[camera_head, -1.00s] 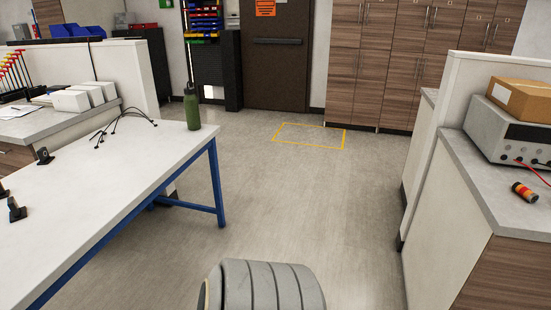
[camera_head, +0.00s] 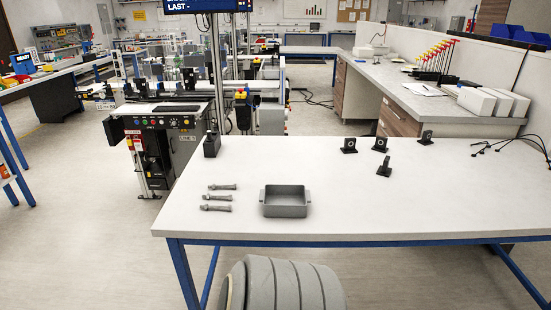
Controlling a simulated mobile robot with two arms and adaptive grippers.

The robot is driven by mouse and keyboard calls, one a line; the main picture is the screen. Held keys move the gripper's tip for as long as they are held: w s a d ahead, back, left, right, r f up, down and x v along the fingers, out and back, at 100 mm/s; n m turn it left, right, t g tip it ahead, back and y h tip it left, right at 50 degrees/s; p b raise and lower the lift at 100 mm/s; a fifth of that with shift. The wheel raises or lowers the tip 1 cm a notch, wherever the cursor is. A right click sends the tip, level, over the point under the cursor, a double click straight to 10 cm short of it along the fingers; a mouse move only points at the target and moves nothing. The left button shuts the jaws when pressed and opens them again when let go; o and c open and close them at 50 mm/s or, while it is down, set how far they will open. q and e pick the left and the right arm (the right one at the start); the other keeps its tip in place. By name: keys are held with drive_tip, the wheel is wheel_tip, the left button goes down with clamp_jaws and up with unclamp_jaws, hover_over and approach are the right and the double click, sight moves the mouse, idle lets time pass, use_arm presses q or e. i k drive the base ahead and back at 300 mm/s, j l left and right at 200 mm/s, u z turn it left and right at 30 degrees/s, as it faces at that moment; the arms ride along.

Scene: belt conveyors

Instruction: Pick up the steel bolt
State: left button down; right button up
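Several steel-grey bolts lie on the left part of the white table in the head view: an upper bolt (camera_head: 222,187), a middle bolt (camera_head: 217,197) and a lower bolt (camera_head: 216,208). They lie roughly parallel, apart from each other. A grey open tray (camera_head: 285,211) with small side handles stands just right of them and looks empty. Neither of my grippers is in view.
The white table (camera_head: 400,215) has a blue frame and a clear front middle. Small black brackets (camera_head: 383,167) stand at its right, a dark block (camera_head: 211,145) at its back left. A conveyor station with a control panel (camera_head: 160,123) stands behind.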

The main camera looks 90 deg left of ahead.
sight(208, 196)
drive_tip(key=u, duration=3.2)
drive_tip(key=i, duration=0.1)
